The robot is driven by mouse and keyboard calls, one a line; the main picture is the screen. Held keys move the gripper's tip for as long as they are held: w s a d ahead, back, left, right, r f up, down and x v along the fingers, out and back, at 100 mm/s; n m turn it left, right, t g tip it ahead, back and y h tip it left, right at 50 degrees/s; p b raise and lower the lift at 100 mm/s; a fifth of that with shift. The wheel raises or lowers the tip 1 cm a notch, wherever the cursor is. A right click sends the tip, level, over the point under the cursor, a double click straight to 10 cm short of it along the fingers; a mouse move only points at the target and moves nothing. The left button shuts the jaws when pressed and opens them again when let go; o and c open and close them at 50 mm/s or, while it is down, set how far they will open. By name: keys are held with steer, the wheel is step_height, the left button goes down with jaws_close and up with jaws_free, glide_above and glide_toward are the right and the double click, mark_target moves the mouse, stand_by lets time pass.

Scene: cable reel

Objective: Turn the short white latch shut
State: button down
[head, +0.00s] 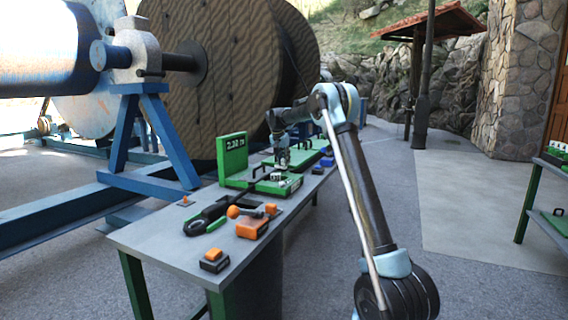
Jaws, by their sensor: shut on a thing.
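A green box (276,188) with a pale top sits on the workbench, in front of an upright green display panel (233,155). A small white piece, which looks like the short white latch (277,177), shows on top of it. My gripper (281,167) points down over this box from the far side of my arm. Its fingertips are at the white piece and look shut on it. The fingers and the latch are very small here, so the latch's exact angle cannot be told.
On the grey workbench (160,238) are a black-and-green tool (208,216), an orange-knobbed device (252,224) and a small orange-topped box (214,261). Another green case (312,157) stands behind. A large wooden reel (225,70) on a blue stand (150,140) is behind the bench.

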steer(key=c, duration=1.4)
jaws_free()
steer(key=shift+o, duration=0.2)
steer(key=v, duration=1.1)
steer(key=shift+r, duration=0.35)
steer(key=shift+s+a, duration=0.1)
